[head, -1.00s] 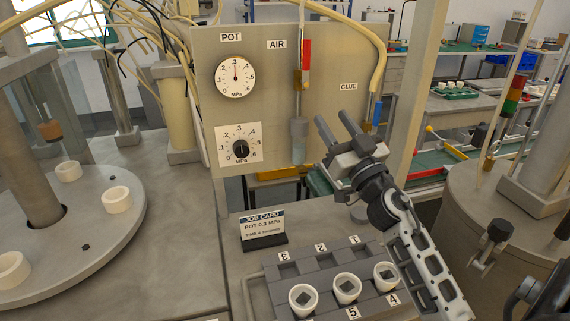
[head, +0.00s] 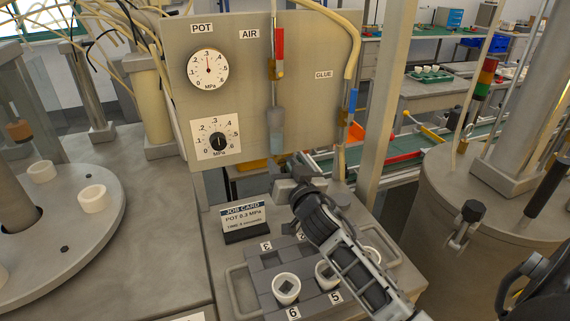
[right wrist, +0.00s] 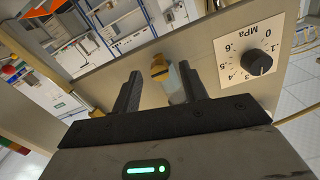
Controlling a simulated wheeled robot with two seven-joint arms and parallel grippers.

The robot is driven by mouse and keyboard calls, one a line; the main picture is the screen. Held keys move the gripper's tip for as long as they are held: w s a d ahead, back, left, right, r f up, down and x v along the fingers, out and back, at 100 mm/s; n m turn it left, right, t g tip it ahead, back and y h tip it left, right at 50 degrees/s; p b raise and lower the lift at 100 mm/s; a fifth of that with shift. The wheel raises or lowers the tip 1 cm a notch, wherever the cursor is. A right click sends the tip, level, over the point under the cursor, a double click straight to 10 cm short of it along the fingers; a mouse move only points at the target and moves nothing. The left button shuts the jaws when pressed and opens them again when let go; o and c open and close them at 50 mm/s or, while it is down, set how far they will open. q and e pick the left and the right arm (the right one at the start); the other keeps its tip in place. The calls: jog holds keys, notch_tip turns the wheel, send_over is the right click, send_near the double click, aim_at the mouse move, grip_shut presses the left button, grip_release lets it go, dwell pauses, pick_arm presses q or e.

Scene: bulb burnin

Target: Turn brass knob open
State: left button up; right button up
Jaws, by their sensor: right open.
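I see no contact with the knob. In the head view, the right gripper (head: 284,165) is just below the cylinder (head: 276,130) on the AIR line. The brass knob is hidden or too small to tell there. My left gripper is not in view.
The panel (head: 240,100) carries a POT gauge (head: 208,69), a black dial knob (head: 218,142), a red-handled AIR valve (head: 279,52) and a blue-handled GLUE valve (head: 351,104). A job card (head: 243,217) and a grey rack (head: 249,290) with white cups lie below.

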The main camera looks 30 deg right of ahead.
jog(key=shift+w, duration=0.2)
grip_shut()
